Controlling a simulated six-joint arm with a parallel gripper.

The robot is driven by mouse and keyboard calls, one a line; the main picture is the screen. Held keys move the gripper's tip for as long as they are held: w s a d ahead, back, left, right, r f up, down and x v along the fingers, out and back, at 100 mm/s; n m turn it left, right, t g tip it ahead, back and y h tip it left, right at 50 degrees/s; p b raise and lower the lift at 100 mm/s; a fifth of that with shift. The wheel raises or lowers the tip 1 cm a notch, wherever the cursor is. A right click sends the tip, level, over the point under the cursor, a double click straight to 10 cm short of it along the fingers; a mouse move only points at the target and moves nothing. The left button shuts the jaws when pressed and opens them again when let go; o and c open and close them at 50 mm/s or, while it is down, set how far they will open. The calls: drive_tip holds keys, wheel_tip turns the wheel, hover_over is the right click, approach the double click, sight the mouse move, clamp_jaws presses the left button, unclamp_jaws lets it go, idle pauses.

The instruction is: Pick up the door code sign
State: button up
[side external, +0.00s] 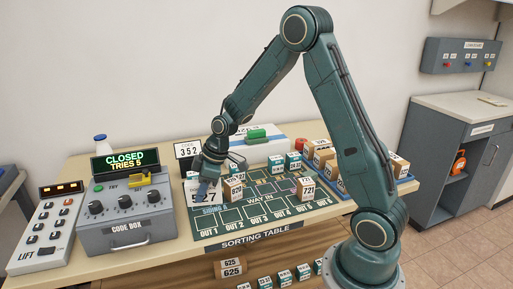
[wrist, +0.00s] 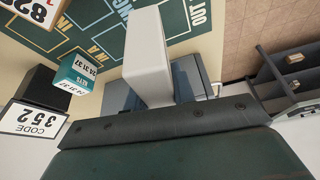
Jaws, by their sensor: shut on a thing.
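The door code sign (side external: 188,149), a white card reading 352, stands at the back of the sorting table, left of my wrist. In the wrist view the sign (wrist: 33,119) reads "CODE 352", with a black block behind it, apart from my jaws. My gripper (side external: 207,187) is low over the left part of the green mat, in front of the sign. It is shut on a white block (side external: 197,198), whose printed number is partly hidden by a finger. A pale plain face of this block (wrist: 146,55) fills the middle of the wrist view. I cannot tell whether it touches the mat.
Several numbered boxes stand close right of my gripper, one (side external: 234,188) nearly beside it. A teal box (wrist: 73,77) is near the sign. The code box (side external: 125,215) reads "CLOSED TRIES 5" at left.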

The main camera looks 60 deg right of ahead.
wheel_tip(320, 180, up, 15)
drive_tip(key=shift+r, duration=0.15)
idle(0.8)
